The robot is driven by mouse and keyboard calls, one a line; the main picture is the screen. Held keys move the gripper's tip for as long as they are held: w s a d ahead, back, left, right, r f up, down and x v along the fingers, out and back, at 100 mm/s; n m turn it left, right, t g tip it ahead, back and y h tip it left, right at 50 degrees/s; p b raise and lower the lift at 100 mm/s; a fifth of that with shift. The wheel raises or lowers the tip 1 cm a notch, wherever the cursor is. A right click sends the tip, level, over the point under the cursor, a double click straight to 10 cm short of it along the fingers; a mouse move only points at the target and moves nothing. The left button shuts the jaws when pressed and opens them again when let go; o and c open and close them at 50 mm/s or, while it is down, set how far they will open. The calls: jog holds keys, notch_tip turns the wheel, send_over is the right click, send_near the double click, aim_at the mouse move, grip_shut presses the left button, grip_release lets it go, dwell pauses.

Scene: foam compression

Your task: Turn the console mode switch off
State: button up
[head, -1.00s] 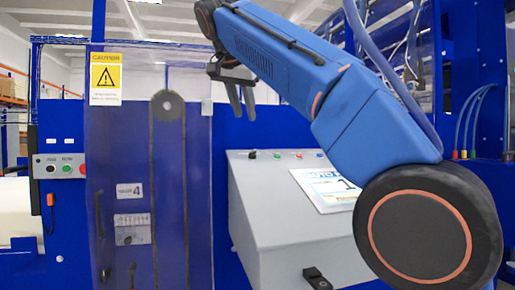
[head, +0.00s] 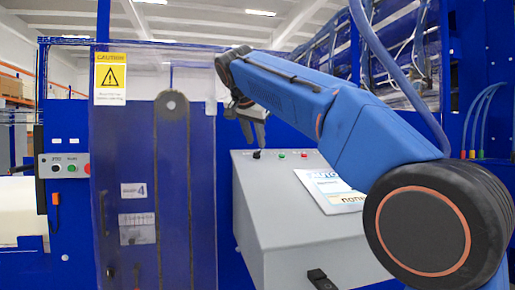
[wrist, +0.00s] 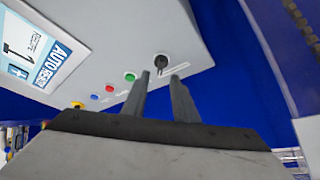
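The grey console (head: 290,210) has a sloped top with a row of controls along its far edge. The black mode switch (head: 257,154) is at the left end of that row in the head view. In the wrist view the switch (wrist: 161,62) shows just beyond and between my fingertips. My gripper (head: 255,142) points down over it, and in the wrist view my gripper (wrist: 160,76) is open with a clear gap and nothing held. I cannot tell whether the fingertips straddle the switch or stop short of it.
Green, red and yellow buttons (wrist: 130,77) sit beside the switch. A labelled sheet (head: 330,190) lies on the console top. A clear guard panel with a caution sign (head: 110,78) stands to the left. Another small button box (head: 64,166) is at far left.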

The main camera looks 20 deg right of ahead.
aim_at(258, 152)
jog(key=shift+x, duration=2.25)
grip_shut()
